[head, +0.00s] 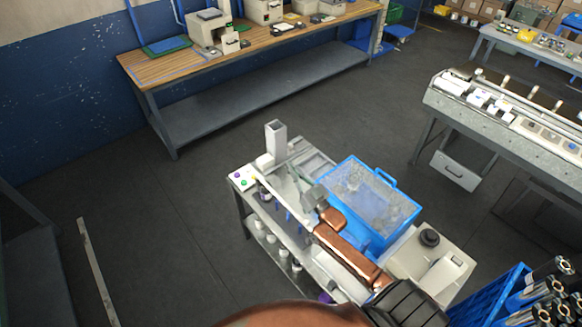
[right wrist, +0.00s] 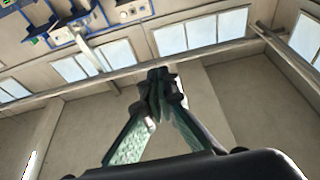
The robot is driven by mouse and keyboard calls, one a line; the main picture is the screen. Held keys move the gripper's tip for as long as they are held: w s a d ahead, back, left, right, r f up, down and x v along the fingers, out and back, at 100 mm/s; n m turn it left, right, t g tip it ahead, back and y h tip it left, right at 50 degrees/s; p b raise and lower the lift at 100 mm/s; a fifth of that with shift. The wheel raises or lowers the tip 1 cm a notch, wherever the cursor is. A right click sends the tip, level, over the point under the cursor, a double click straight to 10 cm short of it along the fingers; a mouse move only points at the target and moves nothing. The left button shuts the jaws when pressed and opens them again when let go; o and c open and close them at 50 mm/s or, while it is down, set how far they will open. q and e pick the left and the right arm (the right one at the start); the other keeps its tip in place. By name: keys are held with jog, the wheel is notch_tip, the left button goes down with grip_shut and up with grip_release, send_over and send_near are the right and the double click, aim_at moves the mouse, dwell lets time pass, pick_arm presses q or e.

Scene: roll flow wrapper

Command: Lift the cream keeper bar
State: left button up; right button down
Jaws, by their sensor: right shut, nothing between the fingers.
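The wrapper machine (head: 318,160) stands at the lower middle of the head view, with a square grey post (head: 276,142) at its far left corner. I cannot pick out the cream keeper bar with certainty; a narrow pale strip (head: 268,190) runs along the machine's left side near the post. My right gripper (head: 313,196) is over the machine, small and partly merged with the machine parts behind it. In the right wrist view its fingers (right wrist: 157,76) meet at the tips, shut and empty, against windows and a plain wall. My left gripper is not in view.
A button panel (head: 242,179) is at the machine's left corner. A wooden-topped bench (head: 165,70) stands behind, a conveyor table (head: 540,135) at the right, a blue crate (head: 488,303) at lower right. Floor between is clear.

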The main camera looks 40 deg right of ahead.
jog(key=d+p+x, duration=0.1)
jog(key=p+x, duration=0.1)
jog(key=x, duration=0.8)
jog(key=shift+w+a+p, duration=0.25)
jog(key=shift+a+p, duration=0.1)
jog(key=shift+a, duration=0.15)
dwell(0.8)
